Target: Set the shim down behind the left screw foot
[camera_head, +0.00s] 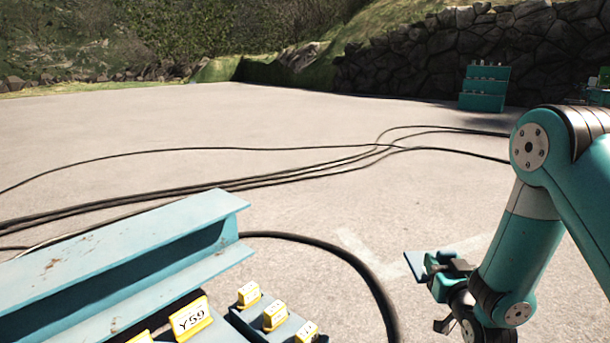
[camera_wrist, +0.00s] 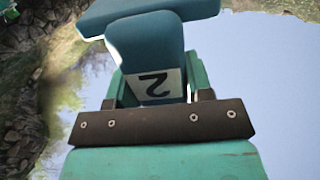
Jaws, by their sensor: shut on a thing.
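My gripper (camera_head: 445,272) is at the lower right in the head view, held out over the paved ground. It is shut on a blue shim (camera_head: 415,264), whose flat plate sticks out to the left of the jaws. In the wrist view the shim (camera_wrist: 150,50) is a blue piece with a wide plate at its far end and a white label reading 2. The green jaws (camera_wrist: 155,90) close on it from both sides. I cannot make out the left screw foot in either view.
A rusty teal beam (camera_head: 130,250) lies at the lower left. Several yellow tags, one reading Y59 (camera_head: 190,319), stand beside it. Black cables (camera_head: 300,176) cross the pavement. A teal shelf unit (camera_head: 484,88) stands by the stone wall. Open pavement lies beyond my gripper.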

